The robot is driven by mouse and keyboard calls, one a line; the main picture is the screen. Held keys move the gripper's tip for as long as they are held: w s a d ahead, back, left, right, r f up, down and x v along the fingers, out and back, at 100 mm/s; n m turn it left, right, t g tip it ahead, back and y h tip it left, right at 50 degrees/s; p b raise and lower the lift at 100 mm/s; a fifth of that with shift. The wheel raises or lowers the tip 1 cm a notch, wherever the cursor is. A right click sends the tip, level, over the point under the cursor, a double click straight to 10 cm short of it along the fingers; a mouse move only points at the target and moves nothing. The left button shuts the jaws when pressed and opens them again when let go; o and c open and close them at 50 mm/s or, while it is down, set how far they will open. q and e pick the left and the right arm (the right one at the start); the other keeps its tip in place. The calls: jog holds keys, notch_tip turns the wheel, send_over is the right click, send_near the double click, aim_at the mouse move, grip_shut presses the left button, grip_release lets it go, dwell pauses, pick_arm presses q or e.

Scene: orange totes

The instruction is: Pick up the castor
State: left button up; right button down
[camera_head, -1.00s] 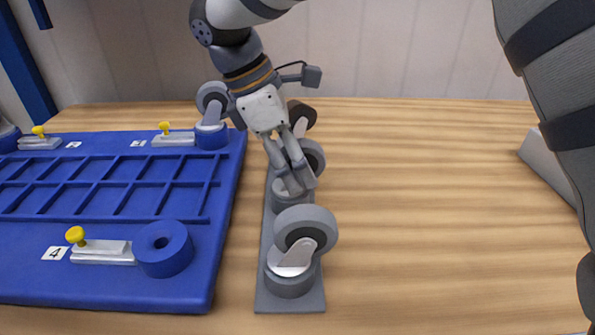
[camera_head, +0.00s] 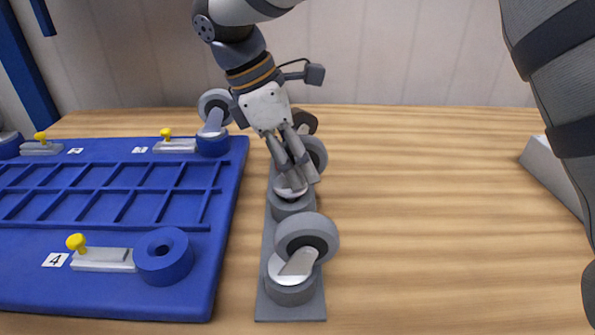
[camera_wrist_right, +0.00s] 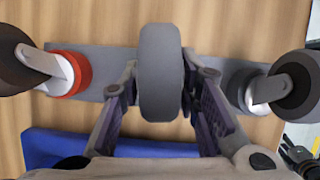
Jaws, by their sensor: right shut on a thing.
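My right gripper (camera_head: 302,180) reaches down from the top in the head view. Its fingers are shut on the middle castor (camera_head: 316,156), which has a grey wheel and a silver fork. The castor is partly hidden by the fingers and seems slightly raised over its round grey holder (camera_head: 293,207). In the right wrist view the held wheel (camera_wrist_right: 160,75) stands between the two fingers (camera_wrist_right: 160,105). Another castor (camera_head: 307,240) sits in the front holder of the grey rack (camera_head: 290,312), and a dark-wheeled one (camera_head: 303,121) is at the back. My left gripper is not in view.
A blue tray (camera_head: 110,290) with yellow-knobbed clamps lies left of the rack. A castor (camera_head: 215,108) stands in its back right holder; its front blue holder (camera_head: 163,255) is empty. The wooden table (camera_head: 430,220) right of the rack is clear. A grey object (camera_head: 550,165) lies far right.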

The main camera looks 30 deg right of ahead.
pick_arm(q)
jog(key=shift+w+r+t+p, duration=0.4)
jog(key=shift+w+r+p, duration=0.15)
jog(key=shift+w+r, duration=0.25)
pick_arm(e)
jog(key=s+a+r, duration=0.9)
jog(key=s+r, duration=0.2)
jog(key=shift+r, duration=0.1)
